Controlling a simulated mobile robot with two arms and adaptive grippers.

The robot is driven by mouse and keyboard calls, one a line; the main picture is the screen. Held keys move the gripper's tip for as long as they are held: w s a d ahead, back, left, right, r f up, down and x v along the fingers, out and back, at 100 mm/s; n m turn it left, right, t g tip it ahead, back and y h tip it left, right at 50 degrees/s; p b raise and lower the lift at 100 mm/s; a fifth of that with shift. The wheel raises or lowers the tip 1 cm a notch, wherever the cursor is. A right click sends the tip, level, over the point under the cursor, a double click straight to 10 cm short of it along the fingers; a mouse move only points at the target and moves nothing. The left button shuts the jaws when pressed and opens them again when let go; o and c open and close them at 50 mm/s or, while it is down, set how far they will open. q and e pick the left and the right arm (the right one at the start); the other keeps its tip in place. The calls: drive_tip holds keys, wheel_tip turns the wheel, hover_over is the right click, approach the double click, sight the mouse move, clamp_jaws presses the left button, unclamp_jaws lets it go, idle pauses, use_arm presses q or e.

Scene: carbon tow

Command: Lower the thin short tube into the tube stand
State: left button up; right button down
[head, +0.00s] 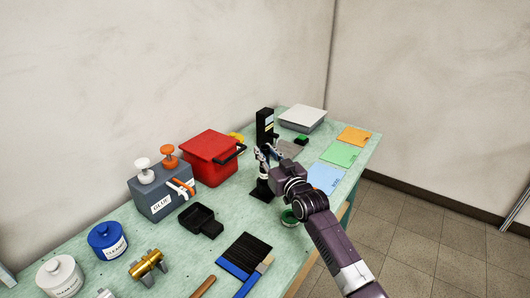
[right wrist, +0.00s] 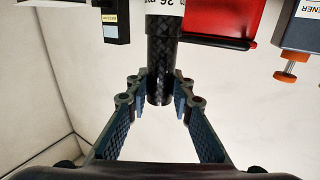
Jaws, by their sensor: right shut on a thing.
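My right gripper (head: 268,153) is shut on a dark carbon tube above the middle of the bench. In the right wrist view the tube (right wrist: 160,75) has a dark woven surface and stands between the fingertips of the right gripper (right wrist: 163,88). The tube stand is not clearly made out. My left gripper is not in view.
A tall black post (head: 265,124) stands close behind the gripper. A red box (head: 208,160) and a grey glue box (head: 160,196) stand to the left. Coloured sheets (head: 340,154) lie at right.

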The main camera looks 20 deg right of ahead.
drive_tip(key=shift+f+b, duration=1.65)
drive_tip(key=shift+f, duration=0.8)
drive_tip(key=c, duration=1.6)
unclamp_jaws()
drive_tip(key=s, duration=0.4)
drive_tip(key=s+d, duration=0.1)
drive_tip(key=s, duration=0.7)
drive_tip(key=shift+d, duration=0.3)
